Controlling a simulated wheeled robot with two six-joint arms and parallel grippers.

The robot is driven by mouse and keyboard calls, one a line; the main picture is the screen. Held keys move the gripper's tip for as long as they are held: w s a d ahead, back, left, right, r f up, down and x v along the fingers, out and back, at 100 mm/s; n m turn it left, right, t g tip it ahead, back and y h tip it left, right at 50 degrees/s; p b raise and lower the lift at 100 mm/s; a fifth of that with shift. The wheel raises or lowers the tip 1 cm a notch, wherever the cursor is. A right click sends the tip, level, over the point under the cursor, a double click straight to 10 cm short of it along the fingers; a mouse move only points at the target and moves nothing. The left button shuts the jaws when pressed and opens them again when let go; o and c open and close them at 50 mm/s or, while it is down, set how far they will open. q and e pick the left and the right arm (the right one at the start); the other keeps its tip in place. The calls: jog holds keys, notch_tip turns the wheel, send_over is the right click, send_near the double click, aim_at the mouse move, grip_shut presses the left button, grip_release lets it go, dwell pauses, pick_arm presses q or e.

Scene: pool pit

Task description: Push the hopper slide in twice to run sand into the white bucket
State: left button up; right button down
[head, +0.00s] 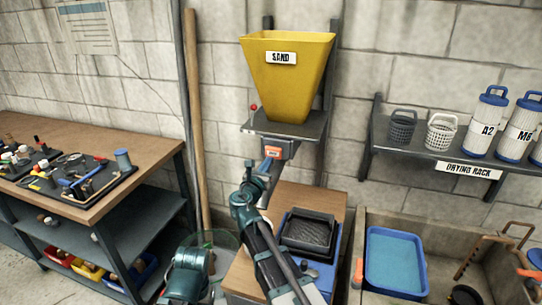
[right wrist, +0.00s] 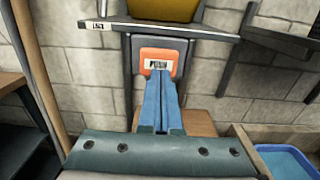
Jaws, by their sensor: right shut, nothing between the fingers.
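The yellow sand hopper (head: 287,75) with its SAND label stands on a grey wall bracket; its lower edge shows at the top of the right wrist view (right wrist: 165,8). Below it is the orange push plate of the slide (head: 273,152), also in the right wrist view (right wrist: 177,60). My right gripper (head: 267,166) is shut and empty, pointing at the plate. In the right wrist view its fingertips (right wrist: 159,74) overlap the plate's lower part; I cannot tell whether they touch. I cannot make out the white bucket under the hopper. My left gripper is not in view.
A wooden workbench (head: 90,210) with tools stands at the left, and a wooden pole (head: 194,110) leans on the wall. A dark crate (head: 309,232) sits below the hopper to the right. A blue tub (head: 396,262) and a drying rack shelf (head: 420,150) are farther right.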

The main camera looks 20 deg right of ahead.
jog(key=v, duration=0.5)
jog(key=shift+s+a, duration=0.2)
jog(key=shift+s, duration=0.05)
dwell(1.7)
jog(key=s+a+f+m+g+y, duration=0.25)
jog(key=s+f+m+g, duration=0.55)
jog(key=s+f+m, duration=0.55)
jog(key=s+a+f+m+g+y, duration=0.3)
jog(key=s+a+f+m, duration=0.1)
jog(key=s+a+m, duration=0.1)
jog(key=s+a+f+m+g+y, duration=0.3)
jog(key=s+m, duration=0.4)
jog(key=s, duration=0.3)
jog(key=a+f+g, duration=0.1)
jog(key=a, duration=0.1)
jog(key=shift+s+a, duration=0.2)
jog(key=shift+a, duration=0.15)
